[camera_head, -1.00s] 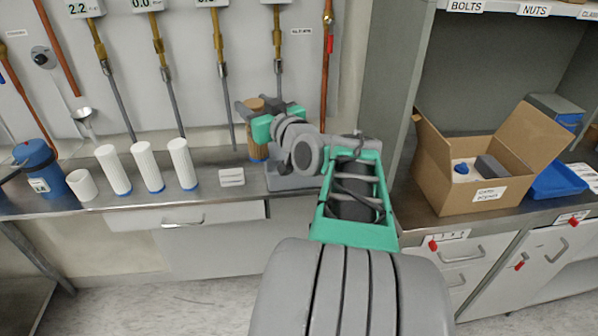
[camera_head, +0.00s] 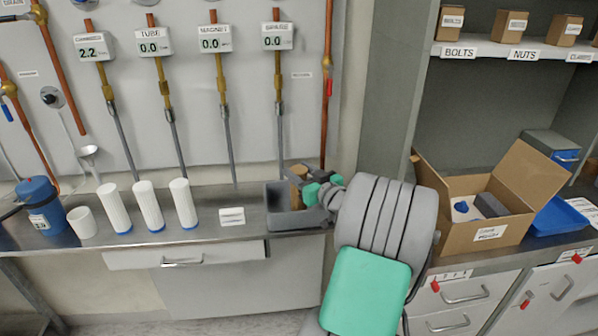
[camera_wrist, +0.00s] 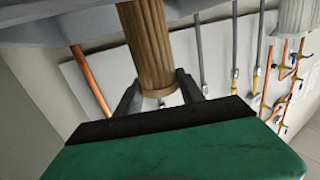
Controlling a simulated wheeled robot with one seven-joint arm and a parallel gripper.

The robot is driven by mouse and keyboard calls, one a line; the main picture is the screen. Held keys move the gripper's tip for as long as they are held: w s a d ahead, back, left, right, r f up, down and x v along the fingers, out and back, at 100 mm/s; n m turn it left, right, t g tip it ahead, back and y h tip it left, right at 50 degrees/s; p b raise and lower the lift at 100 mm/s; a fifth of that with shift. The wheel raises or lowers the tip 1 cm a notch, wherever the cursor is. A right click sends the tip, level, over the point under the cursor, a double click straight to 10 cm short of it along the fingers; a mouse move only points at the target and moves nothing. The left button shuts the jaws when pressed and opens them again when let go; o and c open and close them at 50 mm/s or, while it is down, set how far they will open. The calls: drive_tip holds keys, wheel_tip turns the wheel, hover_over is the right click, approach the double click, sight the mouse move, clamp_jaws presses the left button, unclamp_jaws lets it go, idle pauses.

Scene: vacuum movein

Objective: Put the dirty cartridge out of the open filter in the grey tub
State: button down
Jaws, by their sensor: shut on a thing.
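The dirty cartridge (camera_head: 296,186) is a brown, ribbed cylinder. My gripper (camera_head: 311,190) is shut on it, coming from the right. The grey tub (camera_head: 292,221) stands on the steel bench. The cartridge is upright at the tub, and its lower part is hidden behind the tub wall and my gripper. I cannot tell whether it touches the tub floor. In the wrist view the cartridge (camera_wrist: 146,40) is between the two dark fingers of my gripper (camera_wrist: 158,92), and a grey surface crosses its far part. A blue canister (camera_head: 40,207) stands at the left; I cannot tell which filter is open.
Three white cartridges (camera_head: 149,208) with blue ends and a short white cup (camera_head: 82,222) stand left on the bench. A small white block (camera_head: 231,216) lies left of the tub. An open cardboard box (camera_head: 487,235) is at the right. Pipes with gauges (camera_head: 213,40) line the wall.

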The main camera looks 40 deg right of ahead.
drive_tip(key=shift+r, duration=0.1)
drive_tip(key=c, duration=0.7)
unclamp_jaws()
drive_tip(key=shift+s, duration=0.2)
drive_tip(key=s+a+b, duration=0.2)
drive_tip(key=s, duration=0.9)
drive_tip(key=shift+s+r, duration=0.25)
drive_tip(key=shift+r, duration=0.1)
drive_tip(key=shift+d, duration=0.1)
